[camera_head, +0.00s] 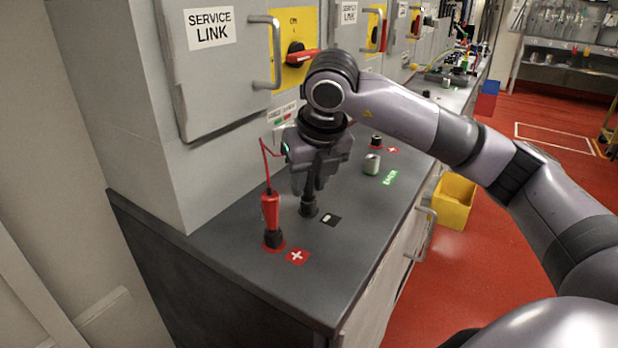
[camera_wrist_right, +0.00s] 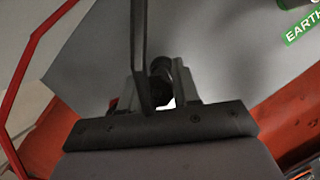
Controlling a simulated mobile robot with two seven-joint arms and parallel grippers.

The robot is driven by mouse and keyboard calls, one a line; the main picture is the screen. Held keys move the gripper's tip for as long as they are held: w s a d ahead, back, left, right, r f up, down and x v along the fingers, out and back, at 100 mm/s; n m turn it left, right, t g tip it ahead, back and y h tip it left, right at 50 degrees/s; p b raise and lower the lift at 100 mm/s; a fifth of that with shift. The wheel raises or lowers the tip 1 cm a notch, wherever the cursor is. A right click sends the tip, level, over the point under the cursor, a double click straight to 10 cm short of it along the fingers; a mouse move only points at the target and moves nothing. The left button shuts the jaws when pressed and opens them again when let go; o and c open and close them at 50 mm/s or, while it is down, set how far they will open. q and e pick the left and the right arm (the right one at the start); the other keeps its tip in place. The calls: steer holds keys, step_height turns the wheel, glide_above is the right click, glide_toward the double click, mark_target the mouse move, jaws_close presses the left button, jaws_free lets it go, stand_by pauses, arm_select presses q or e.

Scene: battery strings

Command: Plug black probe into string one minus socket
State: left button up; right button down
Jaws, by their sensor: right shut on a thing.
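My right gripper (camera_head: 308,188) points straight down over the black minus socket (camera_head: 308,207), beside the minus label (camera_head: 331,219). Its fingers are shut on the black probe, which they mostly hide in the head view. In the right wrist view, a dark round part, seemingly the probe (camera_wrist_right: 160,68), shows between the fingers, with a black cable (camera_wrist_right: 138,35) running up. The fingers are at or just above the socket; I cannot tell how deep the probe sits. My left gripper is not in view.
The red probe (camera_head: 270,210) stands upright in the plus socket (camera_head: 273,239), close left of my gripper; its red cable (camera_head: 264,156) runs up behind. A metal cylinder (camera_head: 371,164) stands by the EARTH label (camera_head: 390,178). The Service Link cabinet (camera_head: 212,85) rises behind. The counter's front is clear.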

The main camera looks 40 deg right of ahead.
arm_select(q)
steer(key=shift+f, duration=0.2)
arm_select(e)
steer(key=shift+f, duration=0.2)
steer(key=c, duration=0.7)
jaws_free()
steer(key=shift+c, duration=0.2)
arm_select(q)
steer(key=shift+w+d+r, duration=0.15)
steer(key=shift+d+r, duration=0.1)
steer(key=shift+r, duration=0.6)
arm_select(e)
steer(key=v, duration=0.7)
